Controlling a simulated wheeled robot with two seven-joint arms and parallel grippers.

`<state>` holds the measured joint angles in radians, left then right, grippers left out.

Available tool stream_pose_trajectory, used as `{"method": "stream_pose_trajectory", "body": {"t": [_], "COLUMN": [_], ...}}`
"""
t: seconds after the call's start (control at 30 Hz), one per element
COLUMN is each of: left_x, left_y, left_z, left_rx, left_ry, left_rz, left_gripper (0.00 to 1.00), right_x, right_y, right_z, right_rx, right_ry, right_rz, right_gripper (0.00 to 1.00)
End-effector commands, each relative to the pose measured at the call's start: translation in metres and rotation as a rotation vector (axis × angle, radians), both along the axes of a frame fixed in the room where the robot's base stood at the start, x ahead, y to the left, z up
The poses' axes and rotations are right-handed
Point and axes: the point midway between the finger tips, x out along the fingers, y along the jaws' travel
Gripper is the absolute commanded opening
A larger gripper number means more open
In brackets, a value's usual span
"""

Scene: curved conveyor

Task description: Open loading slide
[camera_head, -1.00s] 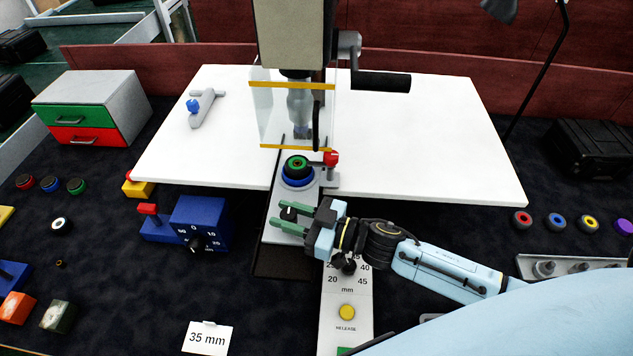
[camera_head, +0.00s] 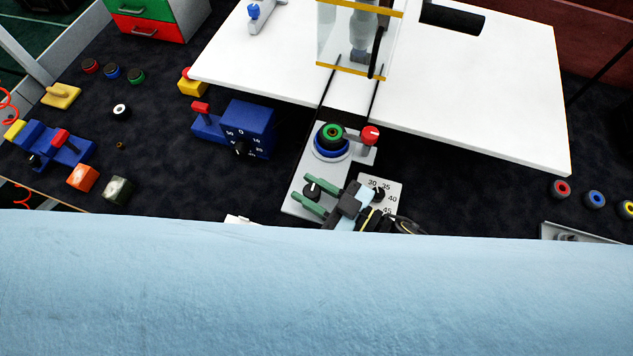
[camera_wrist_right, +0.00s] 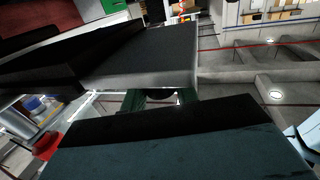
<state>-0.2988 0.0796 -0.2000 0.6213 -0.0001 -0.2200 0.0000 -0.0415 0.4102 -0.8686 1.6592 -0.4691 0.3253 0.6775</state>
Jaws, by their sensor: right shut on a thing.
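The loading slide (camera_head: 297,201) is a grey plate that lies drawn out in front of the press guard (camera_head: 350,68). A green-and-black ring (camera_head: 332,133) sits on a blue ring (camera_head: 331,150) on the slide, beside a red-topped clamp (camera_head: 370,134). My right gripper (camera_head: 313,192) has its green fingers on either side of the slide's black knob (camera_head: 312,189) and is shut on it. The fingers and knob also show, dark and partly hidden, in the right wrist view (camera_wrist_right: 160,97). My left gripper is not in view.
A blue dial box (camera_head: 248,128) stands left of the slide. The white table (camera_head: 480,90) lies behind it. A dial panel (camera_head: 391,187) is just right of my gripper. My light-blue arm covers the bottom of the head view.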

Motion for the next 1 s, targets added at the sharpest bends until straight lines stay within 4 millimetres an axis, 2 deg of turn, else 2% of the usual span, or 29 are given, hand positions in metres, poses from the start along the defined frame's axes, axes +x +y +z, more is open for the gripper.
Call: {"method": "stream_pose_trajectory", "body": {"t": [0.17,0.2,0.33,0.67,0.87,1.0], "left_x": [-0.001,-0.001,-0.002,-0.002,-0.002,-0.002], "left_y": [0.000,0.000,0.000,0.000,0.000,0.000], "left_z": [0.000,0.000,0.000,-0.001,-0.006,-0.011], "left_rx": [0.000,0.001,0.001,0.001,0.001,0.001], "left_ry": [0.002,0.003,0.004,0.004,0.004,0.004], "left_rz": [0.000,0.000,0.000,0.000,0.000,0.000], "left_gripper": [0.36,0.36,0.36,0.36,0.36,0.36], "right_x": [0.001,0.001,0.001,0.000,-0.015,-0.032], "right_y": [-0.001,-0.001,-0.001,-0.004,-0.031,-0.059], "right_z": [0.000,0.000,0.000,-0.001,-0.002,-0.003], "right_rx": [0.000,0.000,0.000,-0.001,-0.004,-0.005], "right_ry": [-0.001,-0.001,0.000,0.000,0.002,0.004], "right_rz": [-0.004,-0.004,-0.004,-0.004,-0.004,-0.004], "right_gripper": [0.00,0.35,0.51,0.51,0.51,0.51]}}
